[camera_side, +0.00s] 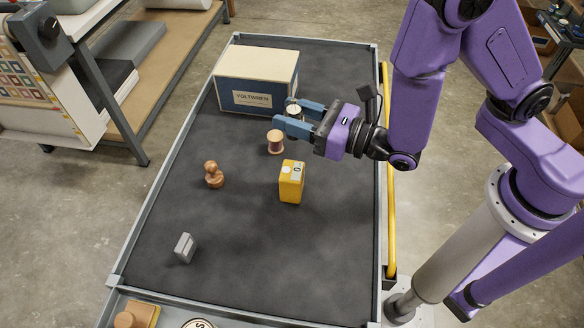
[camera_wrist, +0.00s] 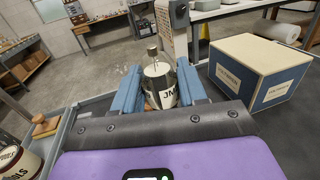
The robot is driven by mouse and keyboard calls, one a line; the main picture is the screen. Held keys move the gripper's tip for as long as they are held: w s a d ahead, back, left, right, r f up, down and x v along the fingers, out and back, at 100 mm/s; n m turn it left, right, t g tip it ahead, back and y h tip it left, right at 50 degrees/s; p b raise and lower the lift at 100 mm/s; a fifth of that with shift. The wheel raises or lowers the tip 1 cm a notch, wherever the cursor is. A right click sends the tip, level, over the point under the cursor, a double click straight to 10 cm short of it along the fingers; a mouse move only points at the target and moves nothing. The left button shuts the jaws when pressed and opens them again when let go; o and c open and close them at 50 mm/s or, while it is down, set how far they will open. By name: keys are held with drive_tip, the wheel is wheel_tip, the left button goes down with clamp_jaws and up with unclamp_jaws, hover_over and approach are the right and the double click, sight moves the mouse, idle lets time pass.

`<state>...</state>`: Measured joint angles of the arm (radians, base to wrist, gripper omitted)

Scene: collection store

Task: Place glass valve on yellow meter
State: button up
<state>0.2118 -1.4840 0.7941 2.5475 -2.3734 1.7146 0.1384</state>
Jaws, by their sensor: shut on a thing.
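My gripper (camera_side: 297,116) is shut on the glass valve (camera_side: 293,109), a small glass bulb with a pale top. In the wrist view the valve (camera_wrist: 159,84) stands upright between the blue fingers (camera_wrist: 160,90), with a dark-lettered label on its front. The yellow meter (camera_side: 291,182) stands on the dark mat in the side view, with a pale dial on its top. My gripper is behind the meter, towards the far box, and above the mat. The valve's lower part is partly hidden by the fingers and gripper body.
A blue and cream labelled box (camera_side: 254,83) stands behind my gripper. A thread spool (camera_side: 275,142) stands between box and meter. A wooden knobbed piece (camera_side: 213,174) and a grey block (camera_side: 185,248) are on the left of the mat (camera_side: 240,240). The front middle is clear.

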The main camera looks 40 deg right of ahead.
drive_tip(key=s+a+n+y, duration=0.1)
drive_tip(key=s+a, duration=0.1)
hover_over(293, 171)
drive_tip(key=shift+g, duration=0.4)
drive_tip(key=shift+f, duration=3.85)
drive_tip(key=shift+f, duration=0.2)
drive_tip(key=o, duration=1)
drive_tip(key=shift+o, duration=0.2)
drive_tip(key=shift+r, duration=0.1)
drive_tip(key=shift+r, duration=0.1)
drive_tip(key=v, duration=1.2)
